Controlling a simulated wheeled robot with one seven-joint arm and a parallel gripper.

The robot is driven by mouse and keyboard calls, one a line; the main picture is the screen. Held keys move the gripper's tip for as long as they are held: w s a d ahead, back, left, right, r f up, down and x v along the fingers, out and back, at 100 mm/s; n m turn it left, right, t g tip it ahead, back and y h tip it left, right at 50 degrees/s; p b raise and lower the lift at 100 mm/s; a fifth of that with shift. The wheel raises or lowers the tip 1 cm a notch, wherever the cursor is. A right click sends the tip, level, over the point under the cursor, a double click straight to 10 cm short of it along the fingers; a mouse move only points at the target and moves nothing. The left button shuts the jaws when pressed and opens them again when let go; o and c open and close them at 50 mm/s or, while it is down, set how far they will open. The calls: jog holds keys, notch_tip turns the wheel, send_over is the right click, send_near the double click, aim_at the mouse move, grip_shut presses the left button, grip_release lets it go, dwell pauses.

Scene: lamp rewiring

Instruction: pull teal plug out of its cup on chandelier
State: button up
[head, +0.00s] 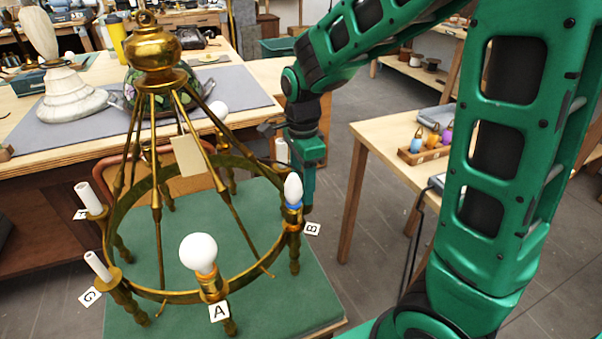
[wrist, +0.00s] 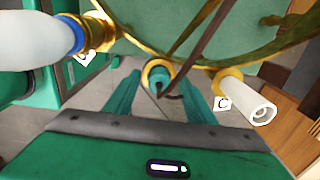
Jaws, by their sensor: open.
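My gripper (wrist: 161,88) is open, one finger on each side of the plug and cup; I cannot tell whether either finger touches. In the head view my gripper (head: 308,188) points down behind the rim's right side, near label B. The plug cannot be made out there.
A white bulb with a blue collar (wrist: 78,36) is left of the plug, and a white sleeve (wrist: 262,112) by label C is right. Brass arms cross above. A side table (head: 375,130) holds a wooden tray of coloured pieces. A workbench (head: 262,112) stands behind the chandelier.

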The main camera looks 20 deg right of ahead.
jog(key=shift+f, duration=0.15)
jog(key=c, duration=1.2)
jog(key=shift+o, duration=0.2)
jog(key=shift+r, duration=2.3)
